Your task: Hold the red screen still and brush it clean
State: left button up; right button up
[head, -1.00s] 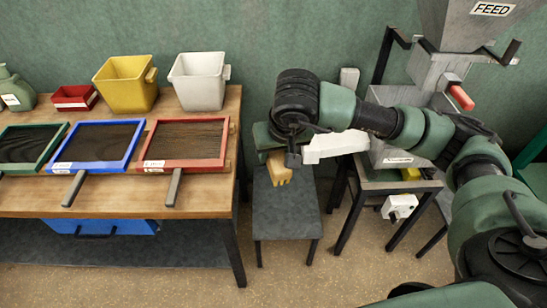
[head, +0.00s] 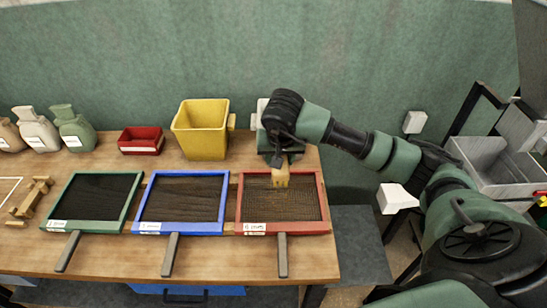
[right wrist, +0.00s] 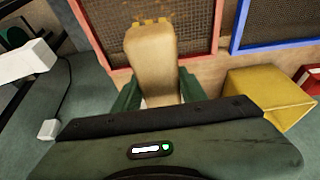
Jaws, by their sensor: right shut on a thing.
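The red screen (head: 323,200) lies on the wooden table, rightmost of three framed mesh screens. Its grey handle (head: 282,256) points to the table's front edge. My right gripper (head: 278,160) is shut on a tan wooden brush (head: 281,179) over the back middle of the red screen. In the right wrist view the brush (right wrist: 154,62) sits between the fingers (right wrist: 160,90), its yellow bristles towards the mesh. I cannot tell whether they touch it. The screen's red frame (right wrist: 213,30) also shows there. My left gripper is not in view.
The blue screen (head: 225,205) and green screen (head: 130,205) lie to the left.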

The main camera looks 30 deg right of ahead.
jog(key=shift+s+f, duration=0.15)
jog(key=shift+f, duration=0.15)
jog(key=shift+s+d+f+b, duration=0.15)
jog(key=shift+s+f+b, duration=0.05)
jog(key=shift+f+b, duration=0.5)
jog(key=f+b, duration=0.2)
jog(key=f, duration=0.2)
jog(key=shift+w, duration=0.2)
jog(key=shift+f+b, duration=0.4)
jog(key=shift+b, duration=0.2)
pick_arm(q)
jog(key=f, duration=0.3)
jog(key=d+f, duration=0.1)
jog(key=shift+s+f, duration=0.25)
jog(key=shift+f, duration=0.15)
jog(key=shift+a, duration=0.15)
